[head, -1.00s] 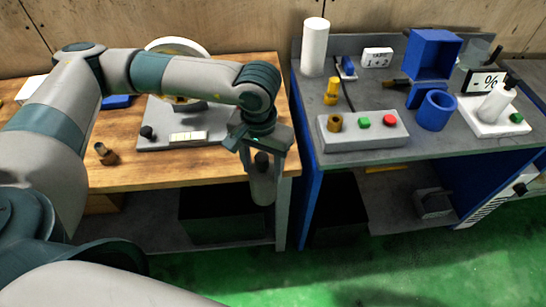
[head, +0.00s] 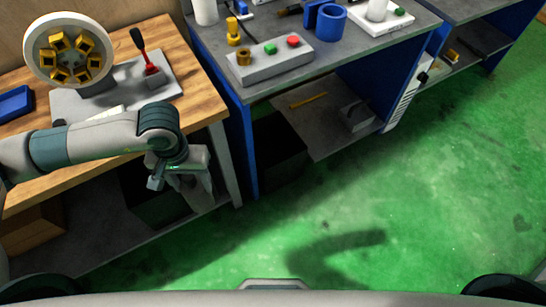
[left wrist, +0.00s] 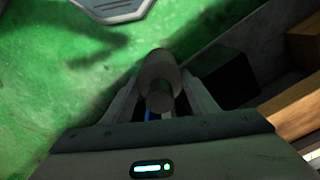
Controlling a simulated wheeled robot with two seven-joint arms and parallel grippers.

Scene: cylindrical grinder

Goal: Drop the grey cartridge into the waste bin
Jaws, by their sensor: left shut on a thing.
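My left gripper (head: 188,182) hangs in front of the wooden table's right front corner, low over its lower shelf. In the left wrist view my left gripper (left wrist: 160,98) is shut on the grey cartridge (left wrist: 158,72), a rounded grey cylinder between the two fingers. The cartridge is hard to make out in the head view. A dark open-topped box (head: 280,150) stands under the blue-legged bench, and another dark box (head: 150,200) is under the wooden table. I cannot tell which is the waste bin. A black box (left wrist: 230,75) also shows right of the cartridge in the left wrist view. My right gripper is out of view.
The grey bench (head: 345,55) holds a button box (head: 270,65) and a blue ring (head: 331,20). Green floor (head: 400,210) in front is clear.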

